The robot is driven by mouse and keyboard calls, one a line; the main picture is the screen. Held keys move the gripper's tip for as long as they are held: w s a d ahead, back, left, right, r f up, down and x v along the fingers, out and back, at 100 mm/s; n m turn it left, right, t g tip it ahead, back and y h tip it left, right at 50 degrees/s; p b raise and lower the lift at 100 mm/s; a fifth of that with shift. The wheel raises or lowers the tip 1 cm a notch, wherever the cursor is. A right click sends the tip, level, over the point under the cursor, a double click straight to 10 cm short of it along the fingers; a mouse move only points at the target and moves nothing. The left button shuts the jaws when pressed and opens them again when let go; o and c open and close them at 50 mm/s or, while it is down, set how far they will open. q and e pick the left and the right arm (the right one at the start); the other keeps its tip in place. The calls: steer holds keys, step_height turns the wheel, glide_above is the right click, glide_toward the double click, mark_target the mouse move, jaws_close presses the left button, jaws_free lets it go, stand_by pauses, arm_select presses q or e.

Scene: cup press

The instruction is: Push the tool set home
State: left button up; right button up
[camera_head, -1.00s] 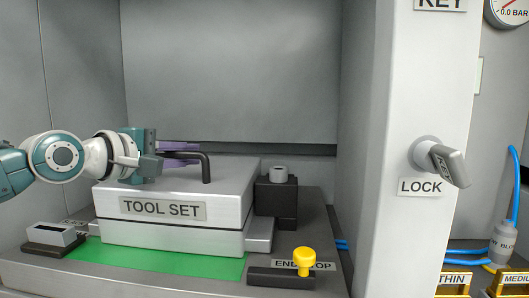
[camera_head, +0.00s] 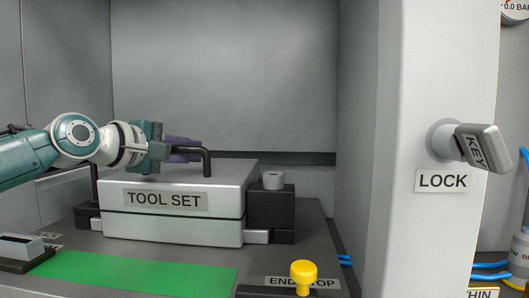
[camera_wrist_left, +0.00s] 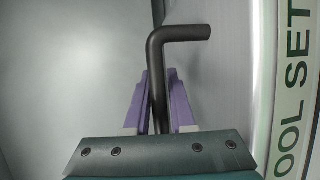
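The tool set (camera_head: 222,223), a pale metal block with a "TOOL SET" label, sits on the dark bed behind the green strip (camera_head: 135,272). A black bent handle (camera_head: 207,163) stands on its top and also shows in the left wrist view (camera_wrist_left: 180,34). My left gripper (camera_head: 187,150) is at the handle, its purple fingers (camera_wrist_left: 160,100) close along both sides of the bar, shut on it. A black block (camera_head: 271,211) with a grey round top stands at the set's right back corner. My right gripper is not in view.
A yellow knob (camera_head: 303,272) stands by the "END STOP" label in front right. A grey pillar with a "LOCK" label carries a key (camera_head: 480,147). A small grey-topped block (camera_head: 20,247) is at front left. The green strip is clear.

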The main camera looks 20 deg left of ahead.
arm_select(q)
steer(key=o, duration=0.3)
steer(key=shift+o, duration=0.2)
steer(key=shift+s, duration=0.15)
steer(key=shift+s+r+p, duration=0.15)
steer(key=shift+s+p, duration=0.1)
steer(key=shift+p, duration=0.05)
steer(key=p+v, duration=0.3)
steer(key=v, duration=0.4)
steer(key=shift+s+a, duration=0.15)
steer(key=shift+s, duration=0.05)
steer(key=shift+v, duration=0.9)
